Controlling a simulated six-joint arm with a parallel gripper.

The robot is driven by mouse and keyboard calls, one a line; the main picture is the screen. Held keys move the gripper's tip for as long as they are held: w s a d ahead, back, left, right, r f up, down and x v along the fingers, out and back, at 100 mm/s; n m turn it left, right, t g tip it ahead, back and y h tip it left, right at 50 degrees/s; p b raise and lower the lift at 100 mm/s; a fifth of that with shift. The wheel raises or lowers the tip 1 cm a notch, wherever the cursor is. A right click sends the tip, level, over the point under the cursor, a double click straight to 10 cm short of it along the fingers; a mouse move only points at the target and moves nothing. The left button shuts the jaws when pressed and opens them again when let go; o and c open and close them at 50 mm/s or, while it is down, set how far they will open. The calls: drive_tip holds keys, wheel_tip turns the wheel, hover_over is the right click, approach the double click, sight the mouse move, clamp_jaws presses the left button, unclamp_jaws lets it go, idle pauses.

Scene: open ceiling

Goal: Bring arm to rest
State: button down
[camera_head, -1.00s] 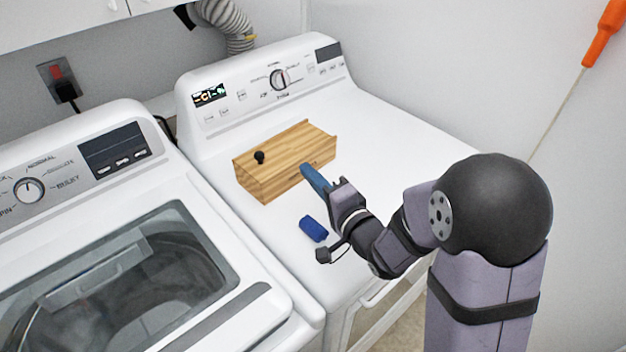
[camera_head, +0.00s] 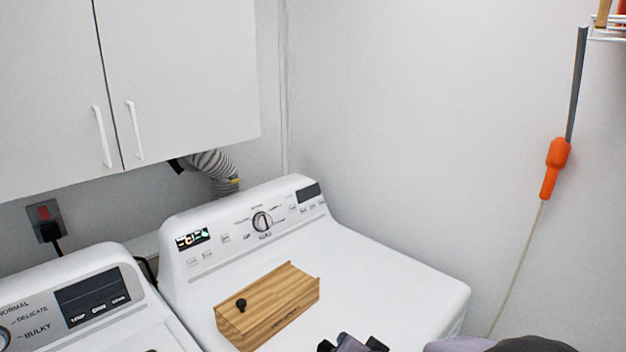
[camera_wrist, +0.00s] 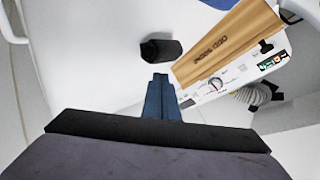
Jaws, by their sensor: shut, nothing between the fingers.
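My gripper (camera_wrist: 160,82) shows in the wrist view with its two blue fingers shut together and nothing between them. A dark cylinder-like object (camera_wrist: 160,50) lies on the white surface ahead of the fingertips, apart from them; its exact colour is hard to tell. In the head view only the top of my arm shows at the bottom edge, and the fingers are out of frame. A wooden box (camera_head: 268,305) with a black knob sits on the white dryer (camera_head: 400,292). In the wrist view the box (camera_wrist: 230,45) is right of the fingers, apart from them.
A washer (camera_head: 85,325) stands left of the dryer. White cabinets (camera_head: 180,70) hang above, with a grey hose (camera_head: 213,172) below them. An orange-handled tool (camera_head: 555,168) hangs on the right wall. The dryer's top right of the box is clear.

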drive_tip(key=s+d+g+h, duration=0.1)
drive_tip(key=d, duration=0.1)
drive_tip(key=s+d+f+n+g+p, duration=0.1)
drive_tip(key=s+d, duration=0.1)
drive_tip(key=s+d+n+g+h, duration=0.1)
drive_tip(key=s+d, duration=0.1)
drive_tip(key=shift+s+f+g+h+p, duration=0.15)
drive_tip(key=shift+g+h+p, duration=0.15)
drive_tip(key=s+f+n+g+b, duration=0.2)
drive_tip(key=s+f+g, duration=0.1)
drive_tip(key=s, duration=0.6)
drive_tip(key=s+d+f+n+g+b, duration=0.1)
drive_tip(key=s+f+g+b, duration=0.1)
drive_tip(key=s, duration=0.7)
drive_tip(key=f+g, duration=0.1)
drive_tip(key=g, duration=0.1)
drive_tip(key=shift+s+d+f+n+g, duration=0.2)
drive_tip(key=shift+d+f+n+g, duration=0.05)
drive_tip(key=shift+f+n+g, duration=0.15)
